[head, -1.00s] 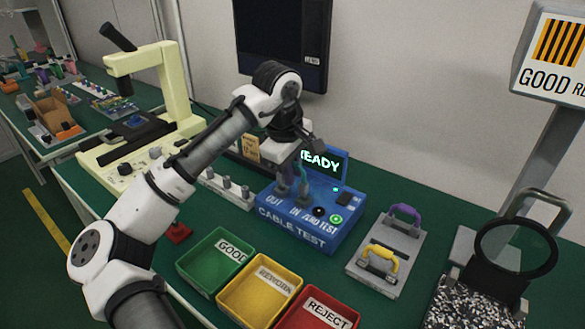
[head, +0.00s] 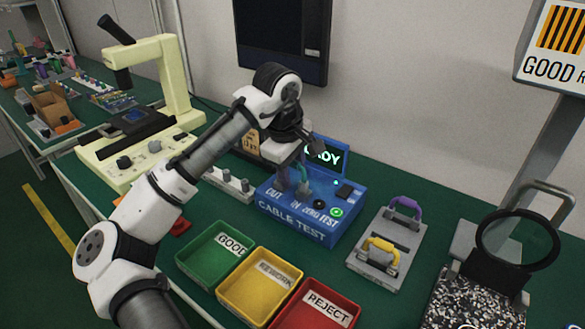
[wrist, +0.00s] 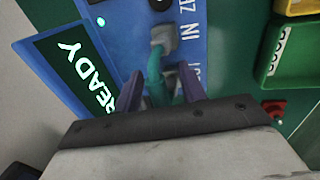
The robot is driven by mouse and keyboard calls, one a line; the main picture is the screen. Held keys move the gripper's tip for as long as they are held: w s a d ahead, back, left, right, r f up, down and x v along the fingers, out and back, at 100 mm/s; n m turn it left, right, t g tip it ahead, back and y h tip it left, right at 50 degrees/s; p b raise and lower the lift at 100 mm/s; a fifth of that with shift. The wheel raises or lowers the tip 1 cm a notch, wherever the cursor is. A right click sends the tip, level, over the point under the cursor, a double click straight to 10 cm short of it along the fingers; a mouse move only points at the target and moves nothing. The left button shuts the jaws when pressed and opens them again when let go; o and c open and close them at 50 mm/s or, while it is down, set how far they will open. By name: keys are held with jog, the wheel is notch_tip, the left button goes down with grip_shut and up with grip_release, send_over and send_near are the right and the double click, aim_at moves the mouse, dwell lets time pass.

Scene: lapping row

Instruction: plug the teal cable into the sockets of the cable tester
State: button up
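The blue cable tester (head: 290,228) stands on the green bench, its screen lit with partly covered green lettering. In the wrist view the screen reads READY (wrist: 88,75). A teal cable (wrist: 154,72) has one grey plug (wrist: 164,38) at the IN socket; I cannot tell if it is fully seated. My gripper (wrist: 163,78) points down over the tester's OUT side, with the cable's other end between its fingers. The fingers stand apart; whether they press on it is unclear. That end and the OUT socket are mostly hidden. My gripper also shows in the head view (head: 291,182).
Green GOOD (head: 190,262), yellow REWORK (head: 232,297) and red REJECT bins stand in front of the tester. A grey plate (head: 375,270) with purple and yellow handles lies to the right. A magnifier (head: 517,247) stands further right. A cream microscope stands left.

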jog(key=p+v, duration=0.1)
jog(key=v, duration=1.2)
jog(key=shift+r, duration=0.4)
